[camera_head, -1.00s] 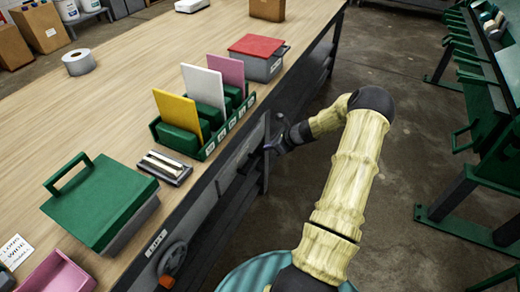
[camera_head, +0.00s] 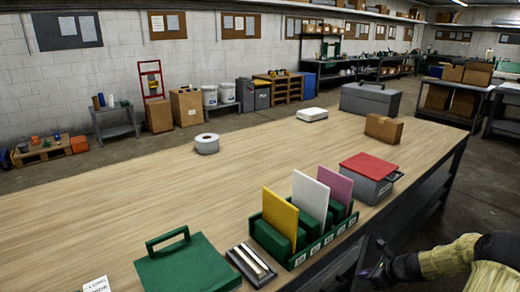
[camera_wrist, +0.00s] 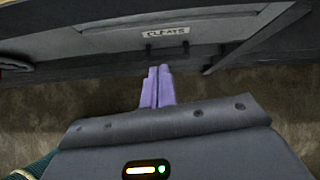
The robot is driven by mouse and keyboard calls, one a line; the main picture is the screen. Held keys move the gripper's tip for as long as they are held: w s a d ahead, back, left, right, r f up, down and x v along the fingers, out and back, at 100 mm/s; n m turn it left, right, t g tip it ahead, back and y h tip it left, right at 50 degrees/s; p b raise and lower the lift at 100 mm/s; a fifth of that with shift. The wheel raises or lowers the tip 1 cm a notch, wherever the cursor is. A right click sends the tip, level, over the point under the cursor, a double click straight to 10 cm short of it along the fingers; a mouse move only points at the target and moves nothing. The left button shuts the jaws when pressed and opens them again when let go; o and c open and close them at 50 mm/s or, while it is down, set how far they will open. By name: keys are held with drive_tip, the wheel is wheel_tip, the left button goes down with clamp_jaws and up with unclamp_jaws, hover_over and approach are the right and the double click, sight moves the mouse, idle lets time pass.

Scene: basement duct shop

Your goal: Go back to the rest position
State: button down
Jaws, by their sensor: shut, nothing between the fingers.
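My gripper (camera_wrist: 157,85) shows in the wrist view with its two purple fingers together and nothing between them. It points at the dark side of the workbench, below a label reading "CLEATS" (camera_wrist: 166,32). In the head view my gripper (camera_head: 374,273) is at the lower right, beside the bench's front side and below the top. My arm, in a pale yellow sleeve, runs out of the picture at the lower right.
The wooden bench top (camera_head: 130,208) holds a green rack (camera_head: 312,249) with yellow, white and pink panels, a red-lidded box (camera_head: 370,177), a green-lidded box (camera_head: 188,268), a small tray (camera_head: 251,264) and a tape roll (camera_head: 207,144). Floor shows right of the bench.

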drive_tip(key=s+a+r+n+g+p, duration=0.3)
drive_tip(key=a+r+n, duration=0.4)
drive_tip(key=a, duration=0.3)
drive_tip(key=s+a+r+n+h+p, duration=0.2)
drive_tip(key=s+a+r+n+p, duration=0.1)
drive_tip(key=s+a+r+n, duration=0.4)
drive_tip(key=s+a+r+n+g+h+p, duration=0.1)
drive_tip(key=s+a+r+n+h+p, duration=0.2)
drive_tip(key=s+a+r+n, duration=0.4)
drive_tip(key=s+r+n, duration=0.4)
drive_tip(key=r+n, duration=0.1)
drive_tip(key=n, duration=0.1)
drive_tip(key=shift+s+a+r+n+p, duration=0.25)
drive_tip(key=shift+s+a+n+p, duration=0.05)
drive_tip(key=shift+s+n+p, duration=0.1)
drive_tip(key=shift+w, duration=0.1)
